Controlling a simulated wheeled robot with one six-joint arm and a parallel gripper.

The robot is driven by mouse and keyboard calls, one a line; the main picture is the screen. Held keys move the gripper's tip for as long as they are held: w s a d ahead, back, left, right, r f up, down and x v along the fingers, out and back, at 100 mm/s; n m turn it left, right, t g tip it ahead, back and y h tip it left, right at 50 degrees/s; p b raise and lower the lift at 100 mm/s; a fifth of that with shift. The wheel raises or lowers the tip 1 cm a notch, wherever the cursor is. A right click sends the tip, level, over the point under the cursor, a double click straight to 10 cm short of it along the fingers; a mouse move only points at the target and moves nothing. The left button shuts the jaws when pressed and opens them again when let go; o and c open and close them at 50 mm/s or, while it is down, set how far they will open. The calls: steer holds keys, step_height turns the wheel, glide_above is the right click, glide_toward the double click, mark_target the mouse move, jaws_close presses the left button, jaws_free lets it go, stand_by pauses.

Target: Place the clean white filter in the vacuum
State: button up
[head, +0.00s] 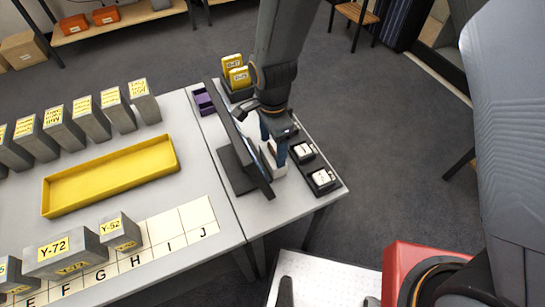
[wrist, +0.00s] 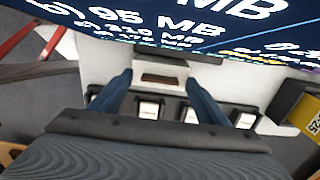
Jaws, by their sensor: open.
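I cannot make out a vacuum or a white filter for certain in either view. My gripper (head: 273,146) points down beside the monitor in the head view. Its two blue fingers are apart in the wrist view (wrist: 158,82), with nothing held between them. Beyond the fingertips is a small white block (wrist: 162,72) with a brownish slot in its face; it is partly hidden behind the gripper in the head view (head: 271,164). Small white pieces (head: 322,177) sit in black holders to its right, and they also show in the wrist view (wrist: 148,111).
A black monitor (head: 238,145) stands close to my gripper; its lit screen (wrist: 160,22) fills the top of the wrist view. Yellow-labelled boxes (head: 238,75) and a purple tray (head: 204,101) are behind. A yellow tray (head: 110,176), grey labelled boxes (head: 62,127) and lettered squares (head: 165,226) lie left.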

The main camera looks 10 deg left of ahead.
steer(key=shift+f, duration=0.1)
steer(key=c, duration=1.6)
steer(key=shift+o, duration=0.2)
